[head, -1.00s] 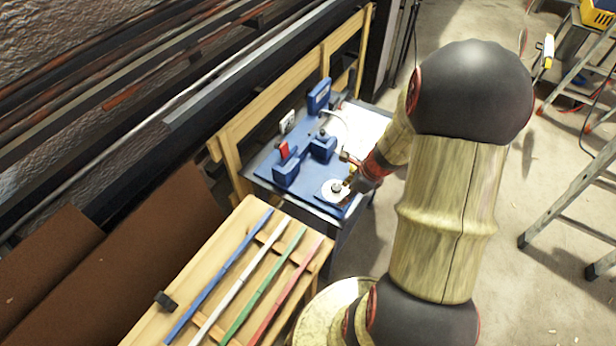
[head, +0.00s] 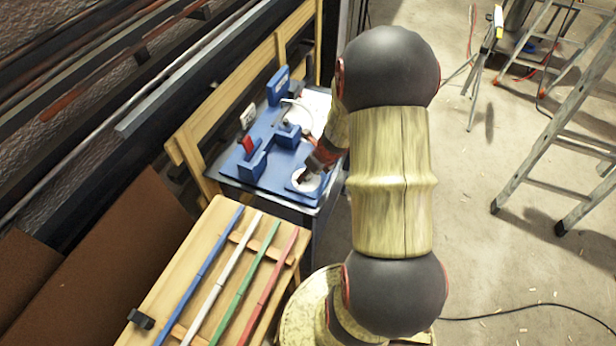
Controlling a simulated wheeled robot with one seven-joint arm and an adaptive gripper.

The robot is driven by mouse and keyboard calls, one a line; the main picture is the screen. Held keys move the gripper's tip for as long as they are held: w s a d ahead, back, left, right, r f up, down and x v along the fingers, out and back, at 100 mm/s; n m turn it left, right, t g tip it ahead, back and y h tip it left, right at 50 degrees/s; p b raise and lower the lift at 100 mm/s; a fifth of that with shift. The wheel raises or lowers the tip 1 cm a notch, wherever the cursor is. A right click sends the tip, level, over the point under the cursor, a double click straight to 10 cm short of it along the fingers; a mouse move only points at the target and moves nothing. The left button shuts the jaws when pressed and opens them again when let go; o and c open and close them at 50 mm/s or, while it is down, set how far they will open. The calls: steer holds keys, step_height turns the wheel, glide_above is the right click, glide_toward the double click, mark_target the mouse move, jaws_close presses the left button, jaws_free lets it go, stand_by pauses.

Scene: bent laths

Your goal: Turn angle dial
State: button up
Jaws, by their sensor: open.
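The angle dial (head: 300,184) is a white disc at the near right corner of the blue machine (head: 264,158) on the bench. Its middle is partly hidden by my gripper (head: 306,177). My gripper reaches down over the dial from the right, at the end of my arm. The fingers are small and dark here, and I cannot tell whether they touch the dial's knob.
A wooden rack (head: 183,262) with blue, white, green and red laths stands in front of the machine. A red switch (head: 248,145) and blue blocks rise from the machine's top. A stepladder (head: 560,125) stands at right on open floor.

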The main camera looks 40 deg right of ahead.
steer(key=shift+w+f, duration=0.15)
steer(key=shift+f, duration=0.15)
steer(key=shift+c, duration=0.4)
steer(key=c, duration=1.1)
